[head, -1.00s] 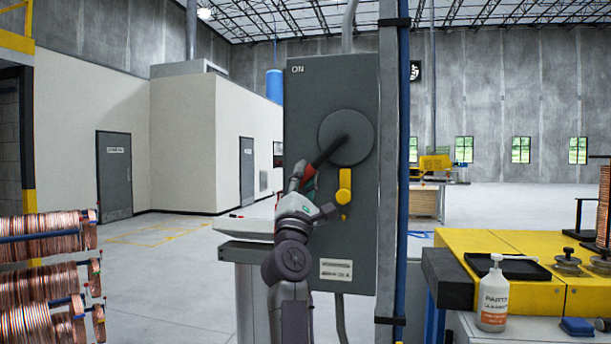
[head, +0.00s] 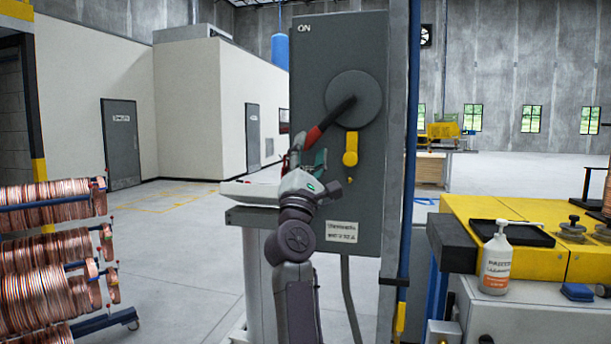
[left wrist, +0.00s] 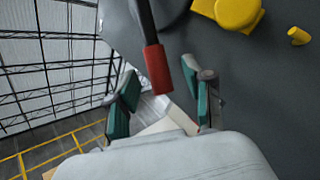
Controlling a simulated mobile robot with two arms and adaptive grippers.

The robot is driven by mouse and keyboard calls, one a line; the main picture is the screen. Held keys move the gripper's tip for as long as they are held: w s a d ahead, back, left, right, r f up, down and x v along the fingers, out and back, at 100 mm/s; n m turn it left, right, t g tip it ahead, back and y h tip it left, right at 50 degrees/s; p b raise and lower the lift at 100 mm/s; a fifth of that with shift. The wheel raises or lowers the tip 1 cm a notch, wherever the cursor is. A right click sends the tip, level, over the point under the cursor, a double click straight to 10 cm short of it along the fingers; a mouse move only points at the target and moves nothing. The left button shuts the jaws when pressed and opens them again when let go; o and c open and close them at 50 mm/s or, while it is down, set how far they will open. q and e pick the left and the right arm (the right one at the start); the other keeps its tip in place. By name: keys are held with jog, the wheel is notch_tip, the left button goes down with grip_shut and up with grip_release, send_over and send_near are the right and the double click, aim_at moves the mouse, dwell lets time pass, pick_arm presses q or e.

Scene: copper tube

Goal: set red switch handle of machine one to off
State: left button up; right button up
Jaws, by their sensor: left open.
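The grey machine panel (head: 310,70) carries a round disc (head: 368,88) with a black lever that slopes down and left to the red switch handle (head: 313,137). "ON" is printed at the panel's top left. My left gripper (head: 306,160) is open just below the red handle and partly overlaps its lower end in the head view. In the left wrist view the red handle (left wrist: 158,70) lies between the two spread green-padded fingers, near their tips; I cannot tell whether they touch it. My right gripper is not in view.
A yellow knob (head: 350,150) sits on the panel below the disc. A blue pipe (head: 412,120) and a grey post run along its right side. Copper coils (head: 50,240) hang at the left. A yellow-topped bench (head: 470,210) with a bottle (head: 496,262) stands at the right.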

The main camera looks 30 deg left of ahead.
pick_arm(q)
jog(key=v, duration=0.8)
jog(key=shift+s+f, duration=0.2)
jog(key=shift+f, duration=0.05)
jog(key=shift+w+d+f, duration=0.1)
